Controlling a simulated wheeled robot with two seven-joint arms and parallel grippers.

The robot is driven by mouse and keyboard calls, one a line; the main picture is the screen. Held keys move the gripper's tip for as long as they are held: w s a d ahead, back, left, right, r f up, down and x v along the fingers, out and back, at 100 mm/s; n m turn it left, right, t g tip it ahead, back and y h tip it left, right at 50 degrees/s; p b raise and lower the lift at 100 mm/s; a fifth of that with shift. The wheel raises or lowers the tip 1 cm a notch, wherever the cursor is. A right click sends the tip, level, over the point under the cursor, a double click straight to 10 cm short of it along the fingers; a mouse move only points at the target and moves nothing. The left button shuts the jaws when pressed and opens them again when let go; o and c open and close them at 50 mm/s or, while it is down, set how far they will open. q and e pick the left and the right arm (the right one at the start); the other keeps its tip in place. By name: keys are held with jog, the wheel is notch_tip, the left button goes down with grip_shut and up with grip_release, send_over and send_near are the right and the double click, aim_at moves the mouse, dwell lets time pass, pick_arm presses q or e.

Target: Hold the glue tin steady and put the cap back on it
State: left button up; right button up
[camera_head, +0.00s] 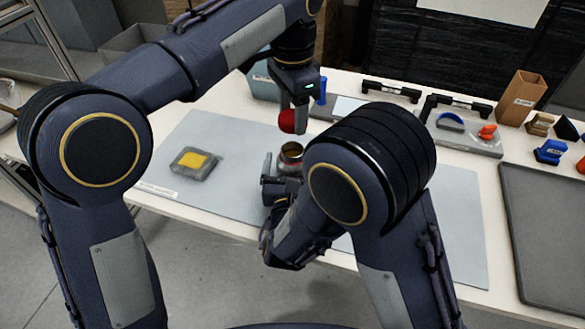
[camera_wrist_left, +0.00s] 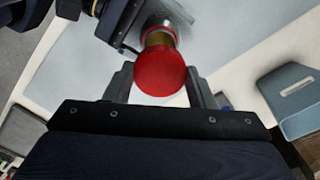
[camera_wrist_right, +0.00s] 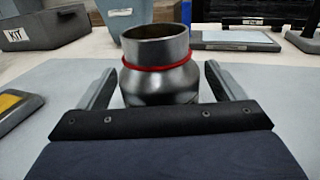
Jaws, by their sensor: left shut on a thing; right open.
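The glue tin (camera_wrist_right: 158,80) is a metal can with a wide open neck and a red band around it. It stands upright on the grey mat; its open mouth also shows in the head view (camera_head: 291,152). My right gripper (camera_head: 278,187) is low at the tin, open, with one finger on each side in the right wrist view (camera_wrist_right: 160,88). The red round cap (camera_wrist_left: 161,74) is between the fingers of my left gripper (camera_wrist_left: 161,88), which is shut on it. In the head view the cap (camera_head: 290,121) hangs above the tin, apart from it.
A yellow pad in a grey dish (camera_head: 197,161) lies on the mat (camera_head: 220,128) at left. A dark tray (camera_head: 550,230) is at right. A cardboard box (camera_head: 520,97), blue and orange items and black-handled fixtures line the back. My right arm hides part of the mat.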

aim_at(292, 131)
jog(key=shift+w, duration=0.75)
jog(key=shift+c, duration=0.2)
jog(key=c, duration=1.4)
pick_arm(q)
jog(key=shift+f, duration=2.5)
pick_arm(e)
jog(key=shift+c, duration=0.2)
